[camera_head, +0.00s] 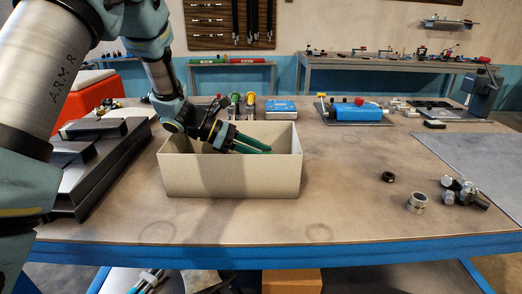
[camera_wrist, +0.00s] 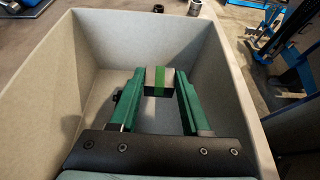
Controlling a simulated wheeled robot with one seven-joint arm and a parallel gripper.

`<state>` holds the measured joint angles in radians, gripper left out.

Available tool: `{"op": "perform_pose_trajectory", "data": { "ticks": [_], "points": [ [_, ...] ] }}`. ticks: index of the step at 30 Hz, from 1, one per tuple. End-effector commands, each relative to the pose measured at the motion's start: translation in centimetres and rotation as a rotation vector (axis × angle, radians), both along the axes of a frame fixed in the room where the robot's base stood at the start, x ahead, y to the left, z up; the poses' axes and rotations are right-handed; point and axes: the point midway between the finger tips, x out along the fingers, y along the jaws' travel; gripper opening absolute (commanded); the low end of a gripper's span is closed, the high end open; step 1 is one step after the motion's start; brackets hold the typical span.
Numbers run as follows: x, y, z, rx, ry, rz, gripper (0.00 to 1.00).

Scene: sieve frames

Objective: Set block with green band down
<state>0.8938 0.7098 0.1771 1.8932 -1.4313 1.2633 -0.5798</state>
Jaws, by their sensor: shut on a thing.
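The block with the green band (camera_wrist: 160,81) is between the green fingertips of my gripper (camera_wrist: 158,92) in the wrist view. Its ends look pale and the band is bright green across its middle. My gripper is shut on it, inside a beige open-topped box (camera_head: 232,180). The box walls also surround the gripper in the wrist view (camera_wrist: 60,95). In the head view my gripper (camera_head: 255,146) reaches into the box from the upper left, and the block is hidden there. I cannot tell whether the block touches the box floor.
A stack of dark metal bars (camera_head: 105,165) lies left of the box. A dark ring (camera_head: 388,177), a metal collar (camera_head: 417,203) and fittings (camera_head: 463,192) lie to the right. A blue scale (camera_head: 281,110) and blue device (camera_head: 355,112) stand behind. The tabletop in front of the box is clear.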

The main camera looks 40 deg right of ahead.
Motion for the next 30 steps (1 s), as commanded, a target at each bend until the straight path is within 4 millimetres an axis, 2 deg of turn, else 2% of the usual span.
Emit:
{"op": "perform_pose_trajectory", "data": {
  "ticks": [17, 18, 25, 30],
  "points": [
    [0.0, 0.0, -1.1, -0.001, 0.001, 0.0, 0.0],
    [0.0, 0.0, -1.2, 0.0, 0.0, 0.0, 0.51],
    [0.0, 0.0, -1.2, 0.0, 0.0, 0.0, 0.77],
    [0.0, 0.0, -1.2, 0.0, 0.0, 0.0, 0.77]
  ]
}}
